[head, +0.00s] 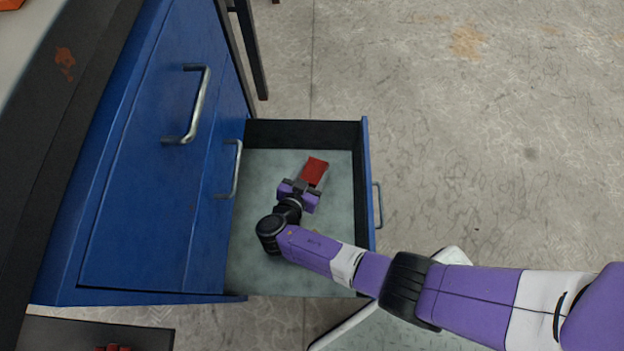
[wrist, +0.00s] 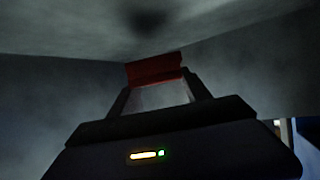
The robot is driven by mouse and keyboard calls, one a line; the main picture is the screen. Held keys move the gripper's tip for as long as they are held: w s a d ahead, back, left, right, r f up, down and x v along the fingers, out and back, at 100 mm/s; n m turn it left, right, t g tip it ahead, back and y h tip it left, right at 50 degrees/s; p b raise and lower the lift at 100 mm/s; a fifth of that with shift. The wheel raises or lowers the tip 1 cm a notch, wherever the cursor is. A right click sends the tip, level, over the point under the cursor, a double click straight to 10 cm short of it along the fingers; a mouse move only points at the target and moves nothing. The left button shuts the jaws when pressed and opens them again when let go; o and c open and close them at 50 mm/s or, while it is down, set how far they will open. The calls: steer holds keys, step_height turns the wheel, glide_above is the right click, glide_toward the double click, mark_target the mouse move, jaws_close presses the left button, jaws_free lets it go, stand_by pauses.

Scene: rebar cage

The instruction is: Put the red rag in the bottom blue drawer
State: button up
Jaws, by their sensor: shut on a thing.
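The bottom blue drawer (head: 366,150) is pulled out of the blue cabinet, with a grey floor and dark inner walls. My gripper (head: 305,184) is inside the drawer outline, seen from above. It is shut on the red rag (head: 315,171), which sticks out beyond the fingertips. In the wrist view the rag (wrist: 155,70) lies across the tips of the fingers, with the grey drawer surfaces around it. Whether the rag touches the drawer floor I cannot tell.
The blue cabinet (head: 140,170) stands at left with other closed fronts and metal handles (head: 198,105). A dark-edged worktop (head: 60,130) runs along the far left. Open concrete floor (head: 480,130) lies to the right of the drawer.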

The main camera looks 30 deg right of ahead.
mark_target(312, 179)
steer(key=shift+f+b, duration=1.1)
steer(key=shift+f, duration=0.9)
steer(key=shift+f, duration=0.15)
steer(key=o, duration=1.4)
steer(key=shift+c, duration=0.2)
steer(key=shift+r, duration=0.2)
steer(key=p+v, duration=0.2)
steer(key=v, duration=0.5)
steer(key=shift+s+a, duration=0.15)
steer(key=shift+a, duration=0.05)
